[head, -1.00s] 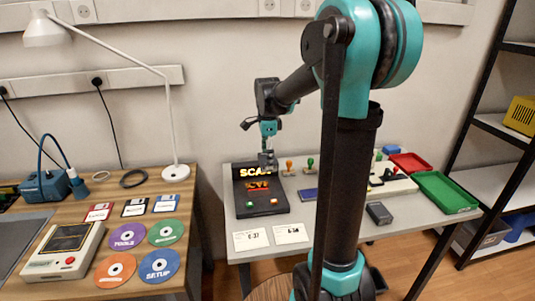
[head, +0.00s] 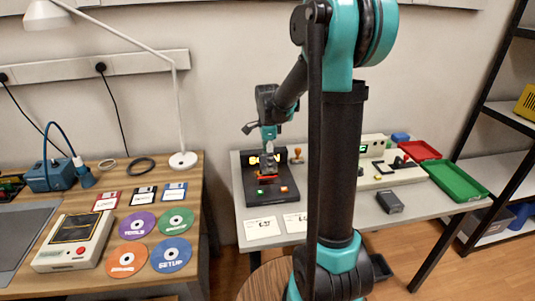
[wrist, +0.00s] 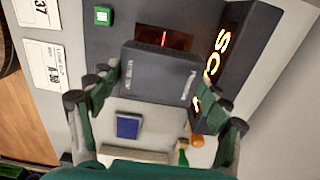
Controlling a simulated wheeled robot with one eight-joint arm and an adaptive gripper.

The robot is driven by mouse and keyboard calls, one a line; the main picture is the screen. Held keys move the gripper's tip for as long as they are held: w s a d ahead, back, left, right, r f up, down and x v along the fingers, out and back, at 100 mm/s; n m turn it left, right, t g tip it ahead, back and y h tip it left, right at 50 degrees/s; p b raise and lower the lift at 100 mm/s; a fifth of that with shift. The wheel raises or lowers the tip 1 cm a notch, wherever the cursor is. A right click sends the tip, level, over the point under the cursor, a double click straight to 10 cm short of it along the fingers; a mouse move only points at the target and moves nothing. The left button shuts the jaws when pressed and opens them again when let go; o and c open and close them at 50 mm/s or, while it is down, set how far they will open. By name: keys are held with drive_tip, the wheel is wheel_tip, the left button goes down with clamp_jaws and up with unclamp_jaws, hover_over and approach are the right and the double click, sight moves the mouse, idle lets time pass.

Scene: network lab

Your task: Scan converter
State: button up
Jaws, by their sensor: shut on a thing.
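My gripper (wrist: 155,98) is shut on a dark grey box-shaped converter (wrist: 158,78) with faint lettering, one finger on each side. In the head view my gripper (head: 268,145) holds the converter (head: 267,164) over the black scanner (head: 256,203). In the wrist view the converter covers part of the scanner's dark window (wrist: 165,37), where a red light shows. I cannot tell whether the converter touches the scanner.
Two white cards (head: 262,228) lie in front of the scanner. A dark grey box (head: 389,202), a white device (head: 385,178), and red (head: 418,150) and green (head: 458,182) trays stand to the right. The wrist view shows a blue pad (wrist: 128,126) and stamps close by.

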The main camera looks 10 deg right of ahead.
drive_tip(key=shift+f, duration=0.1)
idle(0.3)
drive_tip(key=shift+r, duration=3)
